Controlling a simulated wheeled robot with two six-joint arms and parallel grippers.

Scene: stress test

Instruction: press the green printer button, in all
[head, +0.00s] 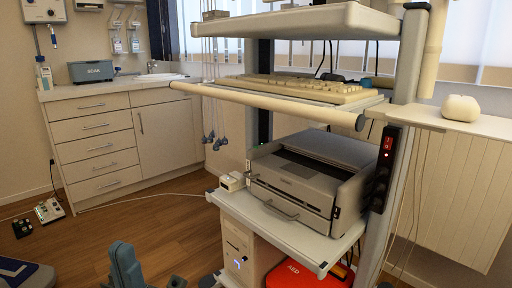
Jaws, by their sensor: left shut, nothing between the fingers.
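The printer (300,185) is a grey, boxy machine with a dark top opening. It stands on the middle shelf of a white cart. A tiny greenish spot (253,177) shows at its front left edge; it is too small to tell clearly as the green button. My left gripper (124,262) is the blue-grey part at the bottom edge, low and to the left of the cart. It is shut and empty, well apart from the printer.
A cart handle bar (270,104) crosses in front above the printer, below a keyboard (300,88). A small cream box (232,181) sits left of the printer. A black power strip (383,170) hangs at its right. The wooden floor (140,222) left of the cart is mostly free.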

